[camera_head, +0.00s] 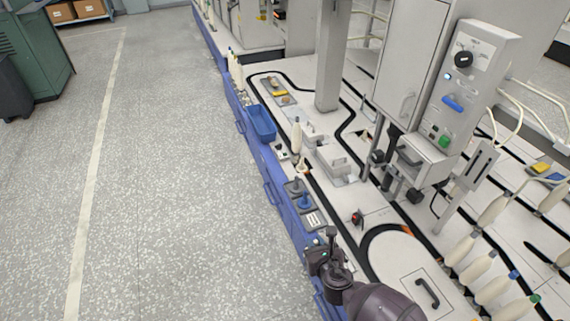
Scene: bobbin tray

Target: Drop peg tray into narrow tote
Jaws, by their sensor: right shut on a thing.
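The peg tray (309,212) is a dark grey strip with a blue peg, a dark peg and a white label. It shows at the lower middle, along the blue-edged front of the machine bench. My right gripper (329,240) is dark and comes in from the bottom. It is shut at the near end of the peg tray; its fingertips are small and the exact contact is hard to see. The narrow tote (262,123) is a blue open bin on the bench edge, farther up and to the left, apart from the tray. My left gripper is not in view.
A grey post (330,60) and a control box (465,85) rise over the bench to the right. More bobbins (480,268) line the lower right. The speckled floor (170,170) to the left is clear.

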